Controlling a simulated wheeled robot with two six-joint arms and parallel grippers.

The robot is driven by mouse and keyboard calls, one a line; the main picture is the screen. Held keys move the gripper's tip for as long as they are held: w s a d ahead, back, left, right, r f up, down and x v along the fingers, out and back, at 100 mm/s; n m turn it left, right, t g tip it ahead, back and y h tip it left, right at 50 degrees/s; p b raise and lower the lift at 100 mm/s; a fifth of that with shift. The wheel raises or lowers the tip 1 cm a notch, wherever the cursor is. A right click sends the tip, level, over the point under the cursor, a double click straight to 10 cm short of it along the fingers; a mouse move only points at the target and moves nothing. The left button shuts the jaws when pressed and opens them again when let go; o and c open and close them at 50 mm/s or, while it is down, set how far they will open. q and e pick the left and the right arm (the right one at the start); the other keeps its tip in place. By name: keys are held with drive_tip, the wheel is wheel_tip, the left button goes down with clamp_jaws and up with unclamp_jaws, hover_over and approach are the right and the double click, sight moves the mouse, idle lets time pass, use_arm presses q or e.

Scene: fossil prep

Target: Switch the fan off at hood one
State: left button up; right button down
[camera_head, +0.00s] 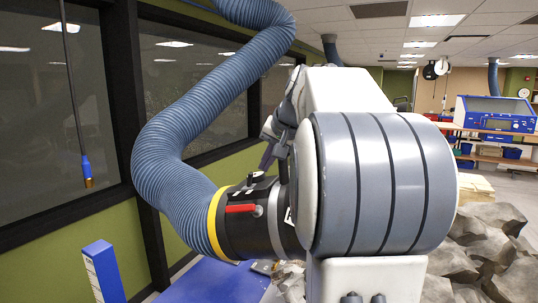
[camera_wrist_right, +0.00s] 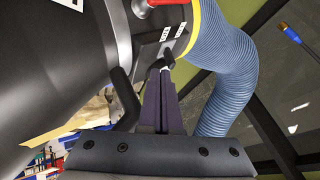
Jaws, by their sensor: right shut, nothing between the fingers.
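The fume hood's black collar (camera_head: 232,226) with a yellow ring hangs at the end of a ribbed blue hose (camera_head: 180,125). A red handle (camera_head: 240,209) sits on its side, and it also shows in the wrist view (camera_wrist_right: 166,2). A dark switch box (camera_wrist_right: 152,50) with two small white labels is on the collar, with a black toggle (camera_wrist_right: 168,56). My right gripper (camera_wrist_right: 160,76) is shut and empty, its fingertips close to the toggle; I cannot tell whether they touch. In the head view my right arm hides much of the hood. My left gripper is not in view.
Large grey rocks (camera_head: 485,250) lie at the lower right. A blue cabinet (camera_head: 495,113) stands on a bench at the back right. A hanging cable with a blue connector (camera_head: 86,170) is at the left, before dark windows.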

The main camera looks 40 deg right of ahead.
sight(250, 179)
drive_tip(key=shift+p+x, duration=0.5)
drive_tip(key=shift+x, duration=2.2)
